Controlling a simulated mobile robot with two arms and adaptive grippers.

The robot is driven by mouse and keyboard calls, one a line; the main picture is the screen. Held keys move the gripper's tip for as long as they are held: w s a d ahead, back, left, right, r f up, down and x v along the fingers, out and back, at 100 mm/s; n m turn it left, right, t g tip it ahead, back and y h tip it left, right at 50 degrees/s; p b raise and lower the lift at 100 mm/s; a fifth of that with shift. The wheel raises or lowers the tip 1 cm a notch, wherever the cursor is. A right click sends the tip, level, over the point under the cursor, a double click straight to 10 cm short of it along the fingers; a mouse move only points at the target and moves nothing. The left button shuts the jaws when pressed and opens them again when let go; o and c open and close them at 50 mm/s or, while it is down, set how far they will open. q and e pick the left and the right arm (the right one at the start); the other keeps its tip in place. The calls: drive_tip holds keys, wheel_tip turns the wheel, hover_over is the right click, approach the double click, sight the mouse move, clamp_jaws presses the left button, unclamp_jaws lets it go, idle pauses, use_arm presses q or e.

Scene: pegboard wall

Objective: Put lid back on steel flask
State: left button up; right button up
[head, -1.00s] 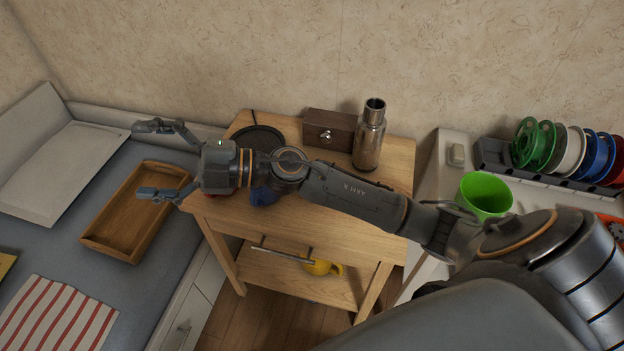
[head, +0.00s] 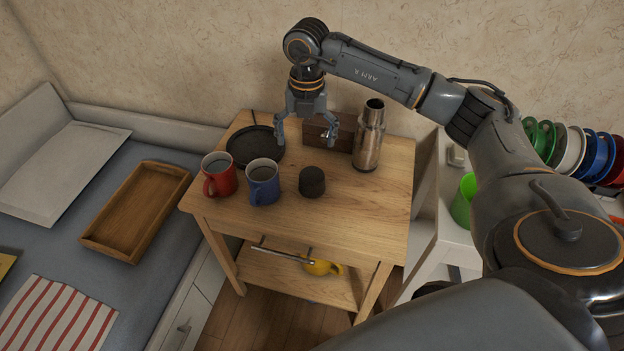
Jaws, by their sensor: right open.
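The steel flask (head: 368,140) stands upright and open at the top, at the back right of the small wooden table (head: 350,200). A short black cylinder that looks like its lid (head: 312,181) sits on the table, in front of and left of the flask. My right gripper (head: 306,146) is open and empty, pointing down above the table behind the lid, left of the flask. It looks apart from both. My left gripper is not in view.
A red mug (head: 219,176) and a blue mug (head: 262,183) stand left of the lid. A dark round plate (head: 256,146) lies behind them. A brown drawer box (head: 340,134) stands at the back, partly hidden by my gripper. The table's front right is clear.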

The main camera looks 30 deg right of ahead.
sight(312, 175)
drive_tip(key=shift+d+r, duration=0.1)
drive_tip(key=shift+d, duration=0.3)
wheel_tip(312, 175, down, 9)
drive_tip(key=shift+r, duration=0.15)
drive_tip(key=shift+p, duration=0.3)
drive_tip(key=f, duration=0.5)
drive_tip(key=shift+s+d+f+p, duration=0.1)
drive_tip(key=shift+s+d+p, duration=0.1)
drive_tip(key=shift+p, duration=0.2)
